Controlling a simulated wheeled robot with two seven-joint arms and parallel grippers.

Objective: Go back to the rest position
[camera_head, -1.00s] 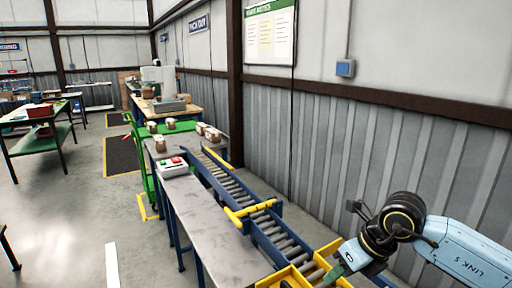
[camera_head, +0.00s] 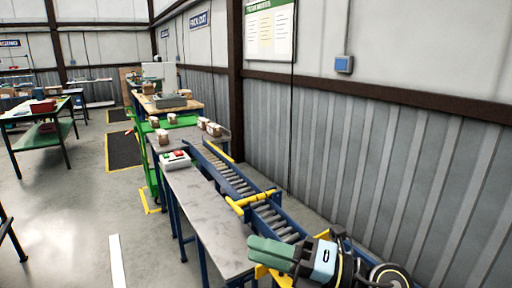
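My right gripper (camera_head: 262,252) is at the bottom of the head view, over the near end of the roller conveyor (camera_head: 236,183). Its green fingers point left and overlap in this view, so I cannot tell whether there is a gap between them. No carton shows at the fingers. My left gripper is not in view. Several small brown cartons stand at the far end of the benches, among them one upright carton (camera_head: 162,137) and one at the right (camera_head: 214,130).
A grey-topped bench (camera_head: 205,205) runs along the conveyor's left side. A control box (camera_head: 175,160) with red and green buttons sits on it. Yellow guides (camera_head: 250,200) cross the conveyor. A metal wall (camera_head: 350,150) stands at the right. The floor at the left is largely clear.

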